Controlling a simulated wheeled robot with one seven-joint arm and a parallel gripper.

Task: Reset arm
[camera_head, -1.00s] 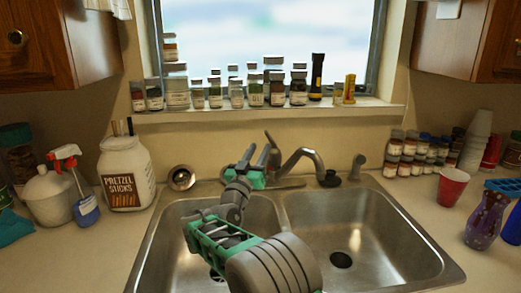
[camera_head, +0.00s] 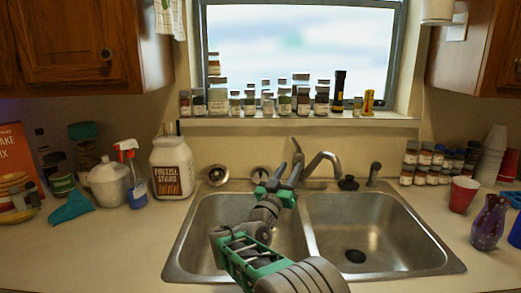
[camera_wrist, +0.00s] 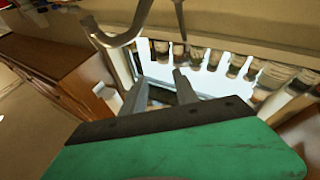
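My gripper (camera_head: 287,172) is in front of the faucet (camera_head: 318,163), over the back of the double-basin steel sink (camera_head: 305,228). Its two grey fingers are spread apart with nothing between them. In the camera on my body they overlap the base of the faucet's handle, and I cannot tell whether they touch it. In the wrist view my gripper (camera_wrist: 158,82) also shows open and empty, with its green palm filling the bottom of the picture. My arm reaches up from the bottom and hides part of the left basin and the divider.
A pretzel jar (camera_head: 172,168), spray bottle (camera_head: 133,175) and teal cloth (camera_head: 71,207) stand or lie on the left counter. Spice jars (camera_head: 285,100) line the windowsill. A red cup (camera_head: 462,194) and purple vase (camera_head: 489,224) are at right. The right basin (camera_head: 365,235) is empty.

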